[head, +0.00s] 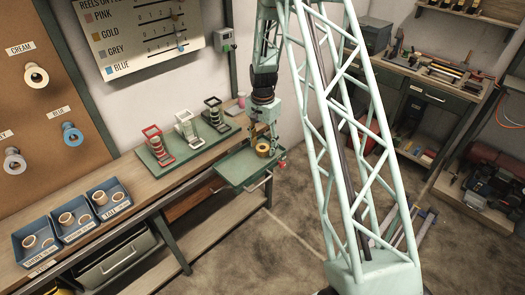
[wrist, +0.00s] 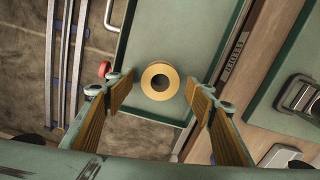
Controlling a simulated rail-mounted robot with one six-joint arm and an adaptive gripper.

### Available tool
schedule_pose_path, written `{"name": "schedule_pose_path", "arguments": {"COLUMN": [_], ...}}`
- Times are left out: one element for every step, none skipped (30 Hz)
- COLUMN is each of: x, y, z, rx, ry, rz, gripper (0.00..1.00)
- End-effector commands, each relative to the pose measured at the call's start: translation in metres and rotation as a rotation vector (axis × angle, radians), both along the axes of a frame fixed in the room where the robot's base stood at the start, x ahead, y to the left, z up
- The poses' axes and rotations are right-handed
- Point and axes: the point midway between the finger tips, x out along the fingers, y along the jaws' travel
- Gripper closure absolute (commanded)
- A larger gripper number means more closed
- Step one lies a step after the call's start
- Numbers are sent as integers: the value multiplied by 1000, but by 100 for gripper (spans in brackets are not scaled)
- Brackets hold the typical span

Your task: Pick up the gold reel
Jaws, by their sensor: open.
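The gold reel (wrist: 161,81) lies flat on a green tray, its round hole facing up in the wrist view. In the head view the gold reel (head: 263,149) shows on the tray just below my gripper (head: 262,138). In the wrist view my gripper (wrist: 158,92) is open, with one ribbed finger on each side of the reel and a gap between each finger and the reel. I cannot tell how far the fingertips are above the tray.
The green tray (head: 238,172) juts out at the bench's right end, with a red knob (wrist: 104,69) at its edge. A green board (head: 160,159) with several clamp stands is beside it. Blue bins (head: 73,233) with rings stand left; reels hang on the wall board.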

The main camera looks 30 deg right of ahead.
Motion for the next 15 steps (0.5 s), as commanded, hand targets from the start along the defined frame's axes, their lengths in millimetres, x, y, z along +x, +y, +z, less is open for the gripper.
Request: {"name": "schedule_pose_path", "arguments": {"x": [0, 0, 0, 0, 0, 0, 0, 0, 0, 0, 0, 0, 0, 0, 0], "y": [0, 0, 0, 0, 0, 0, 0, 0, 0, 0, 0, 0, 0, 0, 0], "z": [0, 0, 0, 0, 0, 0, 0, 0, 0, 0, 0, 0, 0, 0, 0], "rx": [0, 0, 0, 0, 0, 0, 0, 0, 0, 0, 0, 0, 0, 0, 0], "ry": [0, 0, 0, 0, 0, 0, 0, 0, 0, 0, 0, 0, 0, 0, 0], "rz": [0, 0, 0, 0, 0, 0, 0, 0, 0, 0, 0, 0, 0, 0, 0], "gripper": [51, 54, 58, 60, 63, 67, 69, 72, 76, 76, 76, 76, 76, 76, 76]}}
